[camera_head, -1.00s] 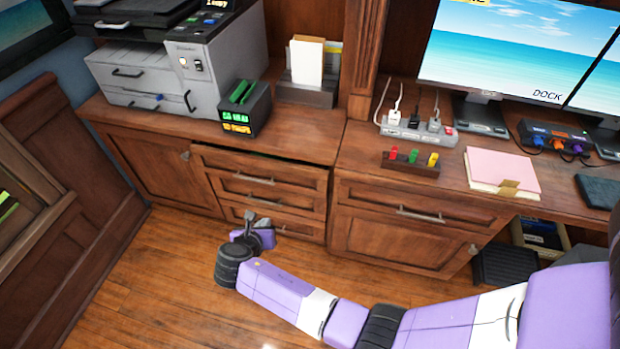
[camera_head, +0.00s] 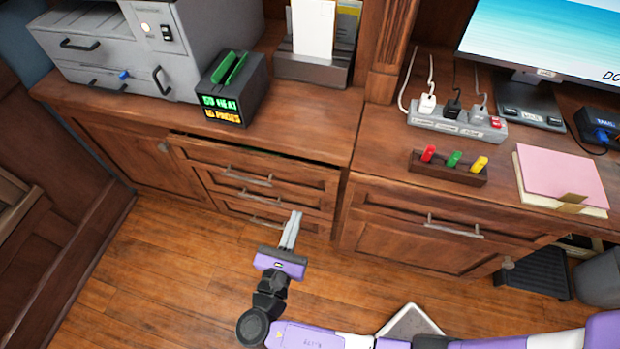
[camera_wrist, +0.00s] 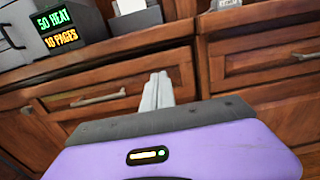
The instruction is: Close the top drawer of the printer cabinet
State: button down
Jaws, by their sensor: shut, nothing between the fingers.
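The printer cabinet (camera_head: 140,157) is brown wood, with the printer (camera_head: 120,45) on its top. Its top drawer (camera_head: 210,157) stands slightly open in the head view, with a dark gap along its upper edge. A metal handle (camera_head: 248,176) is on its front; a handle also shows in the wrist view (camera_wrist: 98,98). My gripper (camera_head: 295,216) is shut and empty. It is in front of the drawer stack, apart from the top drawer, and its fingers point toward the cabinet. In the wrist view the fingers (camera_wrist: 157,90) overlap the right part of a drawer front.
A desk (camera_head: 385,150) with its own drawer (camera_head: 430,218) adjoins on the right. It holds a power strip (camera_head: 457,121) and pink papers (camera_head: 562,177). A black display box (camera_head: 232,88) sits on the cabinet top. The wood floor (camera_head: 130,270) before the cabinet is clear.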

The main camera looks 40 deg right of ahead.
aim_at(311, 173)
jog(key=x, duration=1.1)
jog(key=shift+w+d, duration=0.2)
jog(key=shift+d, duration=0.05)
jog(key=x, duration=0.4)
jog(key=shift+f, duration=0.1)
jog(key=shift+w+d, duration=0.1)
